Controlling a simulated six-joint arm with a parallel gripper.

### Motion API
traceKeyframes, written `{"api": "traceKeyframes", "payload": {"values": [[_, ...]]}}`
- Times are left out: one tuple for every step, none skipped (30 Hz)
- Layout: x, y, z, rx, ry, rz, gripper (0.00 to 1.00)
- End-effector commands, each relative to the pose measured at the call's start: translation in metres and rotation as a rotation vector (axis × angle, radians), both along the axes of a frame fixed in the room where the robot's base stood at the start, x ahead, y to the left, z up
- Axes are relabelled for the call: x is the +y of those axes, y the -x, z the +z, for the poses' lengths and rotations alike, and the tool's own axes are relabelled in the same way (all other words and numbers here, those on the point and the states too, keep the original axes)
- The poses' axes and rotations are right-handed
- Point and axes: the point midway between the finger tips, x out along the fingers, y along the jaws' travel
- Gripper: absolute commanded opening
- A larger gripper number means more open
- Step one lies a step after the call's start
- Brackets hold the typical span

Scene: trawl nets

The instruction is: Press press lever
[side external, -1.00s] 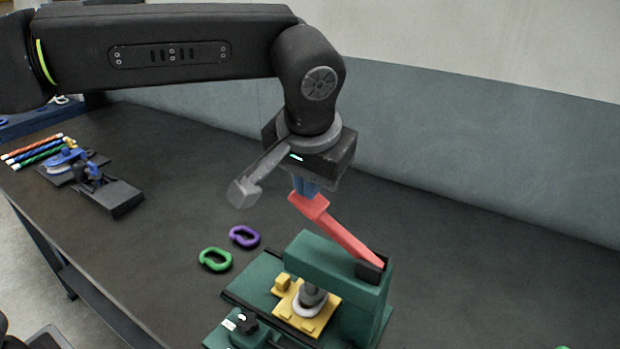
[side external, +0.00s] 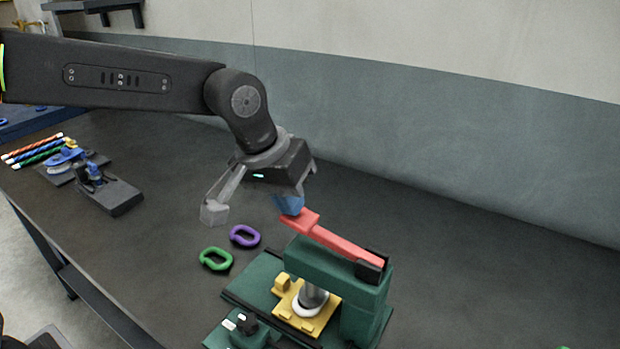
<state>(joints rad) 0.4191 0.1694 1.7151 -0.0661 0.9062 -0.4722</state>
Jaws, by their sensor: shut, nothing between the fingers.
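The red press lever (side external: 336,241) slopes gently from its black pivot on top of the green press (side external: 340,276) up to its free end at the left. My gripper (side external: 290,206) is shut and empty. Below the press arm, a grey ram (side external: 312,297) with a white ring stands over a yellow plate (side external: 288,316). The exact contact under the fingers is partly hidden.
A purple link (side external: 245,236) and a green link (side external: 216,259) lie left of the press. A black fixture with blue parts (side external: 97,180) and several striped rods (side external: 35,150) lie at the far left.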

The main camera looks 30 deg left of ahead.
Motion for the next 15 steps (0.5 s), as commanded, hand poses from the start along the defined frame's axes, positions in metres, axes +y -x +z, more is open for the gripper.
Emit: {"api": "traceKeyframes", "payload": {"values": [[0.002,0.001,-0.005,0.004,0.003,-0.001,0.00],[0.003,0.001,-0.007,0.004,0.001,-0.001,0.00],[0.004,0.001,-0.009,0.004,0.001,-0.001,0.00],[0.004,0.001,-0.011,0.004,0.000,-0.001,0.00],[0.005,0.001,-0.012,0.004,0.000,-0.001,0.00],[0.006,0.000,-0.014,0.005,-0.001,-0.001,0.00],[0.006,0.000,-0.015,0.005,-0.001,-0.002,0.00],[0.007,0.000,-0.016,0.005,-0.001,-0.002,0.00],[0.007,0.000,-0.017,0.004,-0.001,-0.002,0.00],[0.007,0.000,-0.018,0.004,-0.001,-0.002,0.00],[0.007,0.000,-0.018,0.004,-0.002,-0.001,0.00],[0.008,0.000,-0.019,0.004,-0.002,-0.001,0.00],[0.008,0.000,-0.019,0.004,-0.002,-0.002,0.00],[0.008,0.000,-0.019,0.004,-0.002,-0.002,0.00],[0.008,0.000,-0.020,0.005,-0.003,-0.002,0.00]]}}
